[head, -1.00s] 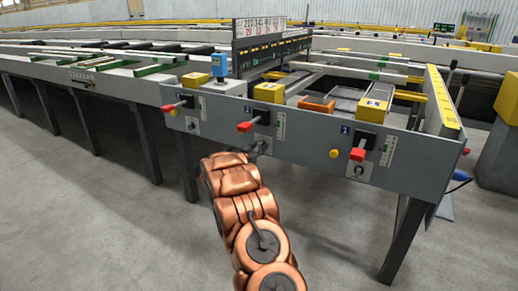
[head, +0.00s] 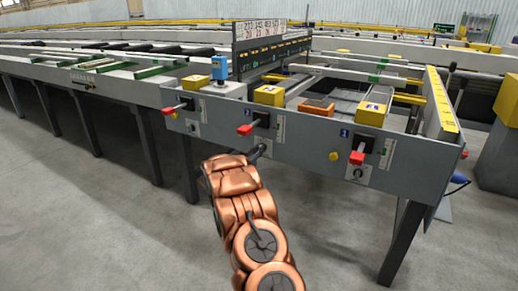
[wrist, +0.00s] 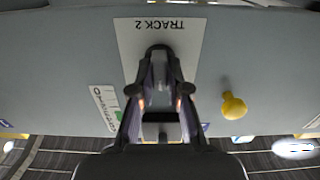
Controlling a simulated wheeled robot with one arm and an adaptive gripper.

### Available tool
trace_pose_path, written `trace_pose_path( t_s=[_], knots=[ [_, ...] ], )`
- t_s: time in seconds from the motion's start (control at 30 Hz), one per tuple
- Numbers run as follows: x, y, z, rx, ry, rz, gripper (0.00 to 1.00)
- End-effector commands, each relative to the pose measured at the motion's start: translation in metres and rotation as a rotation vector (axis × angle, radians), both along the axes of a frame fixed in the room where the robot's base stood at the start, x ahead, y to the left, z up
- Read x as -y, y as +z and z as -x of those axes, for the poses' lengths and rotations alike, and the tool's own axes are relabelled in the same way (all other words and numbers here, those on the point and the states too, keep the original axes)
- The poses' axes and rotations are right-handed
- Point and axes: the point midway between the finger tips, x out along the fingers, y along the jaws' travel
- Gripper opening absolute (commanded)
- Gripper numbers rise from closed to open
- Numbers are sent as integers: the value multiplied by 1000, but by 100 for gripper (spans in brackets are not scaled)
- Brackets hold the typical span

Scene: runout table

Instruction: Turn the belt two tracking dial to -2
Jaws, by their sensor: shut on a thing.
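The belt two tracking dial sits on a pale plate (wrist: 160,28) marked TRACK 2, which appears upside down in the wrist view. My gripper (wrist: 162,58) is shut on the dial, and its fingers cover the knob. The dial's pointer and scale cannot be read. In the head view, my gripper (head: 260,149) is at the front panel (head: 300,150), below the middle red-handled lever (head: 245,130). My wrist hides most of the dial there.
Other red levers are at right (head: 357,158) and left (head: 169,111). Another dial (head: 357,173) is at right. The floor in front is clear.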

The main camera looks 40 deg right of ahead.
Motion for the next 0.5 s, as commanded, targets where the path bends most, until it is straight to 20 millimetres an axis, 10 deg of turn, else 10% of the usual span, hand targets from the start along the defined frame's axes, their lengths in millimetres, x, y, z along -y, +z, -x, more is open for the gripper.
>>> trace_pose_path(
  t_s=[0.5],
  knots=[
    [-1,6,-1,-237,2,68,0]
  ],
)
